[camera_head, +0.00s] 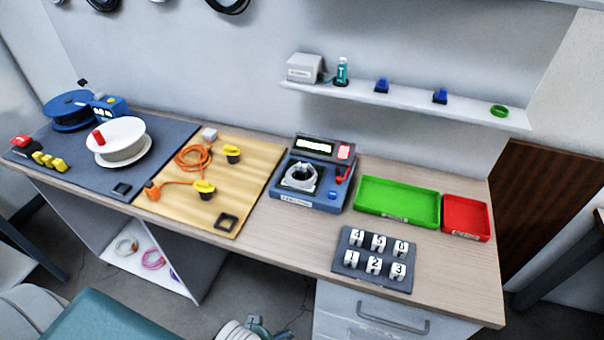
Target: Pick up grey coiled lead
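A grey coiled lead (300,177) lies on top of the blue-grey bench tester (312,199), below its lit display. The coil looks like a thick ring around a dark middle.
A green tray (398,217) and a red tray (466,233) stand right of the tester. A numbered block rack (343,270) is in front. Left are a wooden board (225,209), an orange lead (193,157) and a white reel (116,155). A wall shelf (420,105) overhangs.

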